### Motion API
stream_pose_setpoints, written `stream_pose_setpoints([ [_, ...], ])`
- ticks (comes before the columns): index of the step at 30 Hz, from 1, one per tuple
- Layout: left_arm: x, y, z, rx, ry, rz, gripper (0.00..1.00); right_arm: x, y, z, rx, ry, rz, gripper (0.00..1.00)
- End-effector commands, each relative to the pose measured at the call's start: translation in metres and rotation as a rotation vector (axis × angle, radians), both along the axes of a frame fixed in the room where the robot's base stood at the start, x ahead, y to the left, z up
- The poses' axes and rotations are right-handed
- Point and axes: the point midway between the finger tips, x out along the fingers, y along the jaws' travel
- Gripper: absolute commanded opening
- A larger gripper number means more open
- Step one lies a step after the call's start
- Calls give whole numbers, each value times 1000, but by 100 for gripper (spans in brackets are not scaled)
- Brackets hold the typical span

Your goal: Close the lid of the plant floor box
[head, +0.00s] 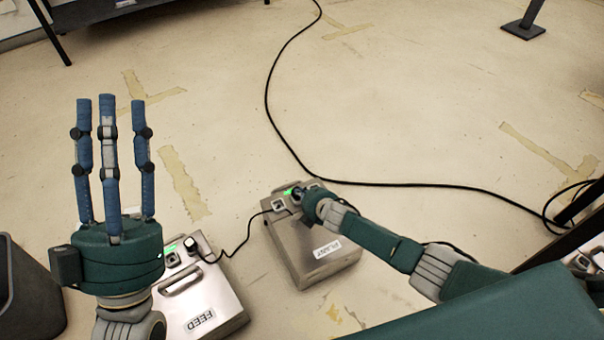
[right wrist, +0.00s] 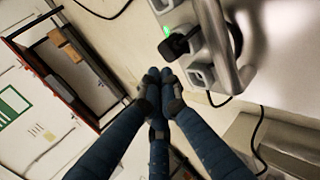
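The plant floor box (head: 312,250) is a grey metal case with a PLANT label, standing on the floor at the centre of the head view. A green light and sockets show at its far end. My right gripper (head: 299,194) is over that end and partly hides it. In the right wrist view its fingertips (right wrist: 159,78) are together and empty, beside a curved metal handle (right wrist: 216,48), a black plug (right wrist: 180,44) and a grey socket (right wrist: 201,75). I cannot tell how the lid stands. My left gripper (head: 110,105) is raised, its fingers apart and empty.
A FEED box (head: 215,300) stands to the left, with a plug and a cable running toward the plant box. A long black cable (head: 268,95) crosses the floor. A dark bin (head: 25,290) is at the left edge. Floor beyond the boxes is mostly clear.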

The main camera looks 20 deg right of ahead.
Motion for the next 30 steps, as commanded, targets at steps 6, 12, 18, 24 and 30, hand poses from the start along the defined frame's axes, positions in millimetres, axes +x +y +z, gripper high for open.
stream_pose_setpoints([
  [6,36,-5,-39,69,235,14,40,-1,-1,16,-1,0,1,0],
  [12,57,-5,-84,128,448,24,40,-2,0,30,0,-1,1,0],
  [18,67,-1,-132,185,662,37,40,-3,-1,43,-1,-1,1,0],
  [24,65,5,-182,240,872,47,40,-4,0,56,0,-1,1,0],
  [30,51,15,-229,289,1079,59,40,-5,-1,70,0,-1,1,0],
])
